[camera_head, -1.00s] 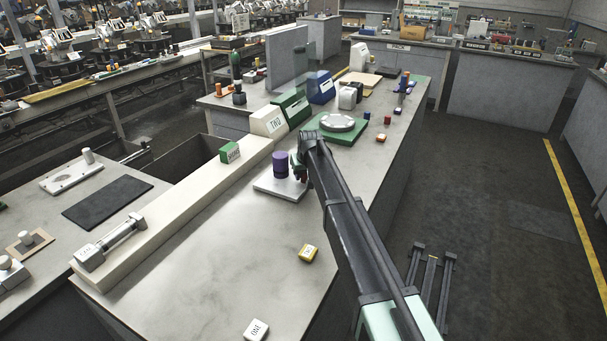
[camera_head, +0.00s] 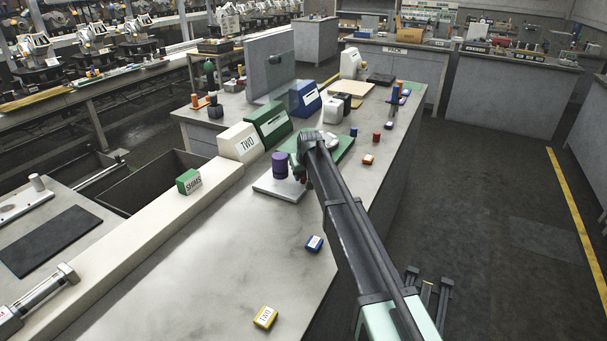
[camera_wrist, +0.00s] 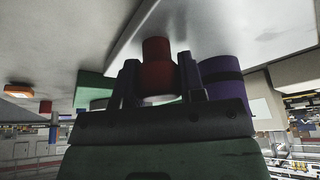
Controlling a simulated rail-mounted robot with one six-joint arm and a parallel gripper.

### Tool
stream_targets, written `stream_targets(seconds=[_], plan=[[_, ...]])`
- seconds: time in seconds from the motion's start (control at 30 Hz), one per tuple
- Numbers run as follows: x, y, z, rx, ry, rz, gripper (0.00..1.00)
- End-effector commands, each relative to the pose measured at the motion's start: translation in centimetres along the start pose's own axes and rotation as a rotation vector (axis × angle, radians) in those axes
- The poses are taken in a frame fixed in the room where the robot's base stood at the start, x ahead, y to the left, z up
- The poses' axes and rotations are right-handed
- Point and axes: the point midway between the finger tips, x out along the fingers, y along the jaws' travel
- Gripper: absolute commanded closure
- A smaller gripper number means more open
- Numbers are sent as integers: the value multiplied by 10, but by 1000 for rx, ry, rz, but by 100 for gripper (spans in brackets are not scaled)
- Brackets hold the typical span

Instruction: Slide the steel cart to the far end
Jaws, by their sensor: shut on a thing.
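The steel cart (camera_head: 273,189) is a flat silver plate on the light bench, at mid-picture in the head view. A dark purple cylinder (camera_head: 279,166) stands upright on it. My gripper (camera_head: 304,174) is at the cart's right side, with its fingers mostly hidden by my own arm. In the wrist view my gripper (camera_wrist: 157,85) has its two dark fingers around a red knob (camera_wrist: 158,65) by the pale plate (camera_wrist: 205,22). The purple cylinder shows beside the right finger (camera_wrist: 221,80).
Beyond the cart lie a green board (camera_head: 343,149) with a round silver disc, partly behind my arm, and small blocks along the right edge. A cream TWO box (camera_head: 240,143) and a green SHIMS block (camera_head: 188,181) stand left. Blue (camera_head: 314,243) and yellow (camera_head: 265,317) blocks lie on the near bench.

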Motion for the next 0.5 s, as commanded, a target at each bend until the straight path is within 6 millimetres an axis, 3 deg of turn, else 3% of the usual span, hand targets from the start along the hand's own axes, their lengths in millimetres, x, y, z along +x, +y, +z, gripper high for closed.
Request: stream_targets(seconds=[0.33, 0.37, 0.5], plan=[[0, 3, -4, 2, 8, 4, 100], [1, 3, -4, 2, 8, 4, 58], [0, 3, -4, 2, 6, 3, 38]])
